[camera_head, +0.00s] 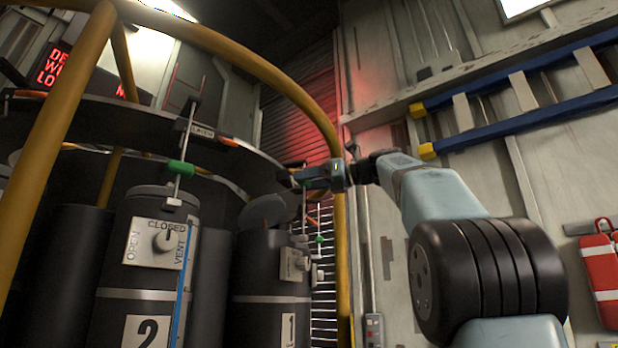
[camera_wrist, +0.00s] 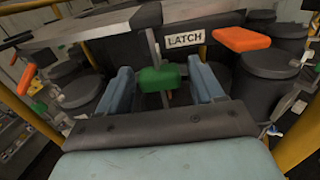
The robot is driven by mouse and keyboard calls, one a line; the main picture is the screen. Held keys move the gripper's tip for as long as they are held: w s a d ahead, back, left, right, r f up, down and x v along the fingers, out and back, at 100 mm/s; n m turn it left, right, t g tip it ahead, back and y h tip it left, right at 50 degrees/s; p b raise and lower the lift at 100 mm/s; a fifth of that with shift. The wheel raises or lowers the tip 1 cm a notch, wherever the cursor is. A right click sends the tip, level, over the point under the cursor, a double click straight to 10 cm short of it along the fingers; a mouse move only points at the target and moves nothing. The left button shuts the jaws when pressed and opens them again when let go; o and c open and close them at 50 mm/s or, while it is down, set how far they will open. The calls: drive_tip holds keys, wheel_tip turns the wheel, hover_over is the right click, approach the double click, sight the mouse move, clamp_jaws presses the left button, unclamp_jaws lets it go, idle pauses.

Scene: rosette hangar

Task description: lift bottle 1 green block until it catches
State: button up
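A green block (camera_wrist: 160,79) sits on a thin upright rod under a LATCH label (camera_wrist: 185,40) in the wrist view. My gripper (camera_wrist: 163,88) is open, with one blue-grey finger on each side of this block and gaps visible between. In the head view my gripper (camera_head: 297,178) is beside the ring above bottle 1 (camera_head: 270,280), a dark cylinder. It hides what is between its fingers there. A small green piece (camera_head: 319,238) shows below it; I cannot tell which bottle it belongs to. An orange lever (camera_wrist: 240,40) is right of the label.
Bottle 2 (camera_head: 143,300) stands at the left with its own green block (camera_head: 181,168) on a rod. A yellow tubular frame (camera_head: 250,62) arches around the bottles, close to my gripper. A blue ladder (camera_head: 540,105) hangs on the right wall above a red canister (camera_head: 602,275).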

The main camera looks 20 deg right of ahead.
drive_tip(key=shift+o, duration=0.3)
drive_tip(key=shift+s, duration=0.1)
drive_tip(key=v, duration=0.9)
idle(0.6)
idle(0.4)
drive_tip(key=s+a+f+n+g+h, duration=0.1)
drive_tip(key=s+a+f+n+h, duration=0.2)
drive_tip(key=f, duration=0.8)
drive_tip(key=s+a+f+n+g+h, duration=0.15)
drive_tip(key=f+n, duration=0.25)
drive_tip(key=f, duration=0.7)
drive_tip(key=s+a+f+n+g+h, duration=0.1)
drive_tip(key=s+a+f+n+h, duration=0.2)
drive_tip(key=f, duration=0.7)
drive_tip(key=s+f+n+g+h, duration=0.1)
drive_tip(key=s+f+n, duration=0.3)
drive_tip(key=f, duration=0.5)
drive_tip(key=s+f+n+h, duration=0.3)
drive_tip(key=s+f+n, duration=0.2)
drive_tip(key=f, duration=0.5)
drive_tip(key=s+f+n+g+h, duration=0.1)
drive_tip(key=s+f+n+h, duration=0.1)
drive_tip(key=s+f+n, duration=0.3)
wheel_tip(320, 180, down, 4)
drive_tip(key=shift+s+d+f+n+g, duration=0.2)
drive_tip(key=shift+n+g, duration=0.15)
drive_tip(key=shift+n, duration=0.75)
